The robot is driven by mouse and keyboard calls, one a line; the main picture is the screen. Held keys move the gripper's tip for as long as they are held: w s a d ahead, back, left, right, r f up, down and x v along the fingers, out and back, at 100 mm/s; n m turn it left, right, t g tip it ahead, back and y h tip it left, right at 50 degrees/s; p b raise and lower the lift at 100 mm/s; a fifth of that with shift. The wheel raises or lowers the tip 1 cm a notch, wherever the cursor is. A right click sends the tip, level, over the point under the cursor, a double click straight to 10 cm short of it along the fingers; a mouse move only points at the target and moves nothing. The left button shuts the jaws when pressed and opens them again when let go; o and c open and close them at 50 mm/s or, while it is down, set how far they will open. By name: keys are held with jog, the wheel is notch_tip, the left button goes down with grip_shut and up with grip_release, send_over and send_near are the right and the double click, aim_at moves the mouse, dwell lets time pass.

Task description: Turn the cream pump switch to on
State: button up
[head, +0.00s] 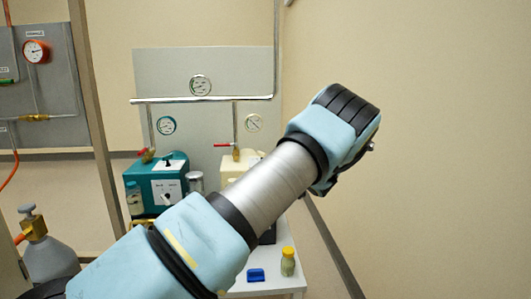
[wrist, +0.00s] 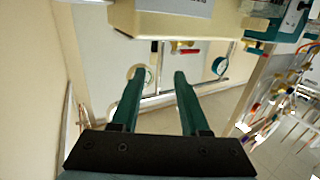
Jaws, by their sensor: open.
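The cream pump (head: 238,160) stands on the white bench, mostly hidden behind my arm in the head view. Its switch cannot be made out there. In the wrist view, which appears upside down, a cream body (wrist: 190,27) with a pale label fills the top edge. No switch can be made out on the part in frame. My gripper (wrist: 157,74) is open and empty, its two dark green fingers apart and pointing toward the cream body. I see no contact. In the head view my arm's end is raised at the right and the fingers are not clearly visible.
A teal pump (head: 140,178) with a dark knob stands left of the cream one. A blue item (head: 256,275) and a yellow-capped jar (head: 288,262) are on the bench (head: 297,275) front. A wall is at the right.

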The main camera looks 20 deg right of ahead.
jog(key=shift+y, duration=0.4)
jog(key=p+x, duration=0.1)
jog(key=x, duration=0.2)
jog(key=d+p+x, duration=0.1)
jog(key=x, duration=0.2)
jog(key=p+x, duration=0.1)
jog(key=x, duration=0.3)
jog(key=shift+w+d, duration=0.2)
jog(key=shift+d, duration=0.05)
grip_shut()
